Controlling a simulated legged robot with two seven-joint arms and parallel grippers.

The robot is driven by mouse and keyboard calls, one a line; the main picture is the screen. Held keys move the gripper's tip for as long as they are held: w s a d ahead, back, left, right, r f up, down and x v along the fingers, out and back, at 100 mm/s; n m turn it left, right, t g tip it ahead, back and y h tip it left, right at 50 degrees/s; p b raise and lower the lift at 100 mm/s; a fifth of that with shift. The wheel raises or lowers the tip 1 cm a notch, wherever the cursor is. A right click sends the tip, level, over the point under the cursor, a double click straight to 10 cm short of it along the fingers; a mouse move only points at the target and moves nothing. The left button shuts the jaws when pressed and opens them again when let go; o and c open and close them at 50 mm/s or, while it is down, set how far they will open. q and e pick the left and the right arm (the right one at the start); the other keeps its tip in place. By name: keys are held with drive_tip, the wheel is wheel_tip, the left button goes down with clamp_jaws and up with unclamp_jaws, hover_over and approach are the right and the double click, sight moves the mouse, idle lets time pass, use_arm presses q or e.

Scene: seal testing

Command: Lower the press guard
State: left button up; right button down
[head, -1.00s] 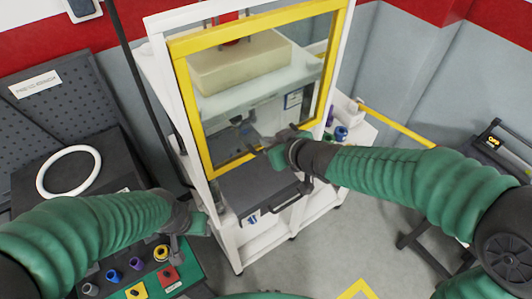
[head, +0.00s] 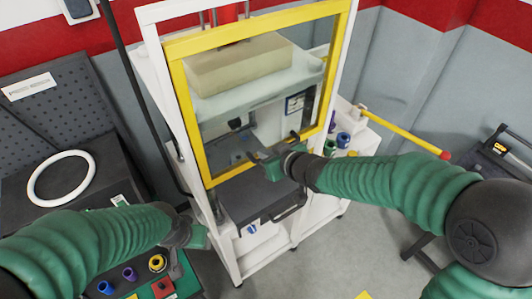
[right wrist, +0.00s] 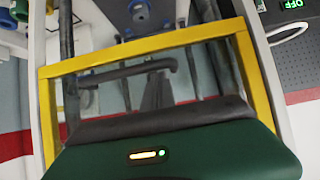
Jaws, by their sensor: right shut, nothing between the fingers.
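The press guard (head: 190,120) is a clear panel in a yellow frame, set in the white press frame (head: 158,80). It covers the upper front of the press, its lower edge just above a dark tray. My right gripper (head: 258,160) is shut and empty at the guard's lower part. In the right wrist view its dark fingers (right wrist: 155,92) are close to a dark bar handle (right wrist: 125,74) across the guard (right wrist: 48,110); I cannot tell if they touch. My left gripper (head: 194,238) is low at the left, near the green-topped bench; its fingers are unclear.
The dark tray (head: 262,196) with a front handle sticks out below the guard. A yellow rod with a red end (head: 445,155) reaches out at right. Coloured cylindrical parts (head: 129,274) sit at lower left. A white ring (head: 35,186) lies on the black unit.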

wheel_tip(320, 180, down, 28)
drive_tip(key=d+b, duration=0.1)
drive_tip(key=b, duration=2)
drive_tip(key=shift+d+r+b, duration=0.2)
drive_tip(key=shift+d+b, duration=0.05)
drive_tip(key=shift+b, duration=0.15)
drive_tip(key=shift+s, duration=0.15)
